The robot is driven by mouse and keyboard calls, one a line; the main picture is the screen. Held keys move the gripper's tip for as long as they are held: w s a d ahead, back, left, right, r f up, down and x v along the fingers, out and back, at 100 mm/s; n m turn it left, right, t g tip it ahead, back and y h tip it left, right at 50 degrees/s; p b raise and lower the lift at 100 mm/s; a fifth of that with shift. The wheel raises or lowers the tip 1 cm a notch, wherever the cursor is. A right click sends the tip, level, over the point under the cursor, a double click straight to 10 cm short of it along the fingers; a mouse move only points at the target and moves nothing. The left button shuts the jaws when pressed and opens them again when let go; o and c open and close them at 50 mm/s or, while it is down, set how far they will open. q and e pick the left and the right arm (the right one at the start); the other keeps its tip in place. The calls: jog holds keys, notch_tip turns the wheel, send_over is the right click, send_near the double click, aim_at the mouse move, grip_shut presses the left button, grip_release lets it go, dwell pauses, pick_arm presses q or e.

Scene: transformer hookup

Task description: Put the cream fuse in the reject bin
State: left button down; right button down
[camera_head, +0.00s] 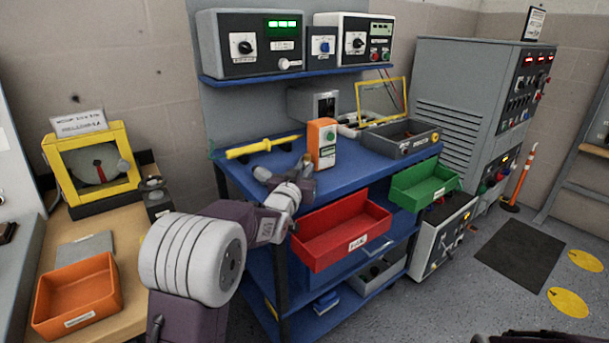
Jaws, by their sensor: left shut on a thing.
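My left gripper (302,172) is over the front edge of the blue bench, its arm coming in from below. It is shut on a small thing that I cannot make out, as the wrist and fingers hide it. I see no cream fuse clearly anywhere. A red bin (322,246) with a white label hangs at the bench front, just right of and below the gripper; its label is too small to read surely. The bin looks empty. My right gripper is not in view.
An orange device (321,138) stands on the blue bench (366,172) close behind the gripper, near a yellow tool (262,147). A green bin (423,187) is right of the red one. An orange tray (75,335) sits on the wooden table at left. A grey cabinet (455,95) stands at right.

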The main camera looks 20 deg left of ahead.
pick_arm(q)
jog(key=shift+r, duration=0.15)
jog(key=shift+s, duration=0.1)
jog(key=c, duration=1.4)
grip_release()
jog(key=shift+f, duration=0.2)
jog(key=shift+o, duration=0.2)
